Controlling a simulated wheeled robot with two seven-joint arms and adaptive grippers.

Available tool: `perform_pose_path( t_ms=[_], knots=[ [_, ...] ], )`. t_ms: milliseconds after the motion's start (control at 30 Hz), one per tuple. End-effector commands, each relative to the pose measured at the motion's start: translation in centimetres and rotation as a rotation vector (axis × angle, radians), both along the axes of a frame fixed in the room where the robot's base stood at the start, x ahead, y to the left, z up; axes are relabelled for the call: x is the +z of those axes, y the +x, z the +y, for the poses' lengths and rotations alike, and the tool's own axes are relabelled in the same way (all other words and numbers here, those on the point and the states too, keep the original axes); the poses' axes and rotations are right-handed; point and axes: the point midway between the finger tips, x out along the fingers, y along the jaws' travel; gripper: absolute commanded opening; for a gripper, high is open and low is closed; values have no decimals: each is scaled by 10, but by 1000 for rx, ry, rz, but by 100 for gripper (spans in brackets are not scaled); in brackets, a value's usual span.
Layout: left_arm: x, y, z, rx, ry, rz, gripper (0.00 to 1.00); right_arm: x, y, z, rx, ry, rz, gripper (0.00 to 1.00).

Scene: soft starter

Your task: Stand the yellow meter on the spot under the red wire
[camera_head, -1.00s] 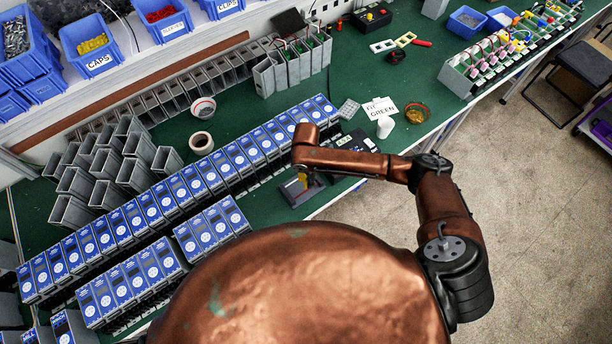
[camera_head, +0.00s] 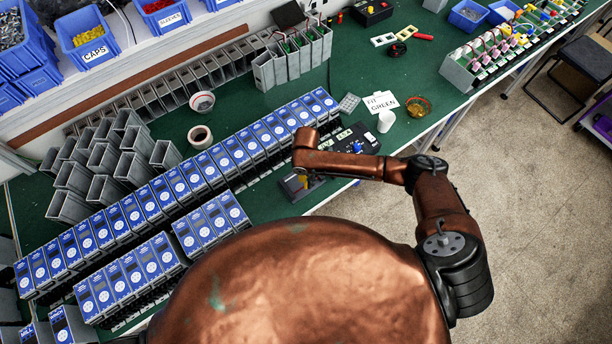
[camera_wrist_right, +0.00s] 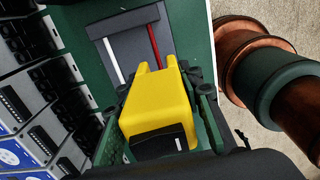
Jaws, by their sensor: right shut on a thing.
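The yellow meter (camera_wrist_right: 162,105) is a blocky yellow body with a dark panel at its near end and two prongs at its far end. My right gripper (camera_wrist_right: 160,88) is shut on it, with a dark green finger on each side. Beyond the prongs is a grey board (camera_wrist_right: 132,48) with a white wire (camera_wrist_right: 113,60) on the left and the red wire (camera_wrist_right: 153,44) on the right. The meter's prongs point toward the red wire's near end; I cannot tell whether they touch the board. In the head view my right gripper (camera_head: 301,180) is mostly hidden by its arm. My left gripper is out of view.
Long rows of blue-faced units (camera_head: 185,182) stand just left of my right gripper. A black device with a display (camera_head: 352,140) lies close behind it. A white card (camera_head: 381,102), a white cup (camera_head: 386,122) and an amber dish (camera_head: 418,107) are farther right. Green bench shows bare near the back.

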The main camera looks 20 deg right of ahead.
Motion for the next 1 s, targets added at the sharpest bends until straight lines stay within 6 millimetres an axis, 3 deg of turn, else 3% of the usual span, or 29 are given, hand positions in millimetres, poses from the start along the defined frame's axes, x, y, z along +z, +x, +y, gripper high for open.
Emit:
perform_pose_path(
  t_ms=[400,900,933,1000],
  knots=[
    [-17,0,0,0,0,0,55,-33,1,0,0,0,-1,2],
    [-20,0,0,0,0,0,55,-38,1,0,1,1,-2,2],
    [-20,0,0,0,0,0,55,-38,1,0,1,1,-2,36],
    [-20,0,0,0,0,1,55,-38,1,0,1,1,-2,40]
  ],
)
